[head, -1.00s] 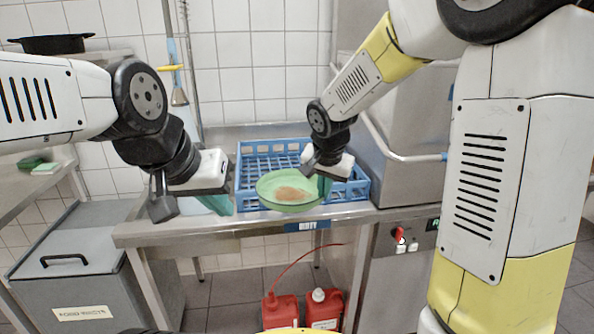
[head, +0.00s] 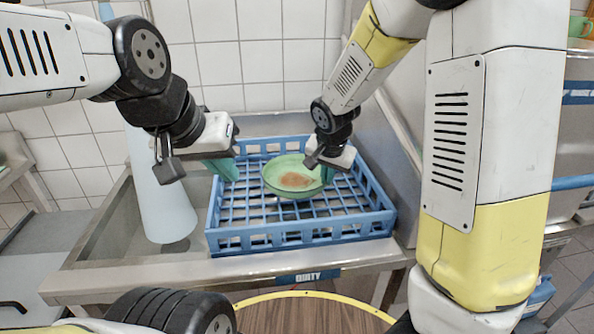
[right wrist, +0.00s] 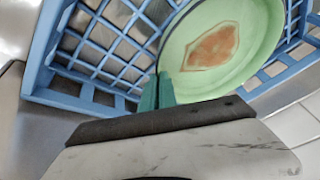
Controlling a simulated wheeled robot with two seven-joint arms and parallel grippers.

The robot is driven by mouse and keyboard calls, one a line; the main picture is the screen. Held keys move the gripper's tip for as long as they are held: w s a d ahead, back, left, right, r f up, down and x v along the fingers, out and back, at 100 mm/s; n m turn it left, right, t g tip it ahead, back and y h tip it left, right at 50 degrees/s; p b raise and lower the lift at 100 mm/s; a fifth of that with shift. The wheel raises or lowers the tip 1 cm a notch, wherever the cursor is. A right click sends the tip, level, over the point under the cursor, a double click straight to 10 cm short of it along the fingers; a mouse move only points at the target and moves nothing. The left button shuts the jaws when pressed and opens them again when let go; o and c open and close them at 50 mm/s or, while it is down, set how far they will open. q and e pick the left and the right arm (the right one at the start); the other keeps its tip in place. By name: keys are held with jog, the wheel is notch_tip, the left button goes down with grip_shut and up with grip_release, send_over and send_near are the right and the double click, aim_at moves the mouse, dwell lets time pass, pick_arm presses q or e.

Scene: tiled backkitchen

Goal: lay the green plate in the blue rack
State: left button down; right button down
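The green plate (head: 275,181) with a brown patch is over the inside of the blue rack (head: 300,237) in the head view. I cannot tell whether it touches the rack's floor grid. My right gripper (head: 326,177) is shut on the plate's right rim. In the right wrist view, the teal fingers (right wrist: 157,92) meet the rim of the plate (right wrist: 185,68), with the blue rack (right wrist: 62,95) behind. My left gripper (head: 222,168) is at the rack's left wall, apart from the plate; the gap between its fingers is not clear.
The rack stands on a steel counter (head: 120,262) with a front edge. A pale blue tapered object (head: 160,190) stands left of the rack. A steel machine side (head: 385,110) lies right of it. A round wooden top (head: 310,314) with a yellow rim is in front.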

jog(key=w+d, duration=0.2)
jog(key=w, duration=0.3)
jog(key=w+d+f, duration=0.1)
jog(key=w+d, duration=0.1)
jog(key=w, duration=0.3)
jog(key=w+d+f, duration=0.1)
jog(key=w+d, duration=0.2)
jog(key=w, duration=0.2)
jog(key=shift+w, duration=0.15)
jog(key=shift+f, duration=1.8)
jog(key=shift+f, duration=0.1)
jog(key=c, duration=1.7)
grip_release()
jog(key=shift+r, duration=0.2)
jog(key=v, duration=0.7)
jog(key=shift+r, duration=0.15)
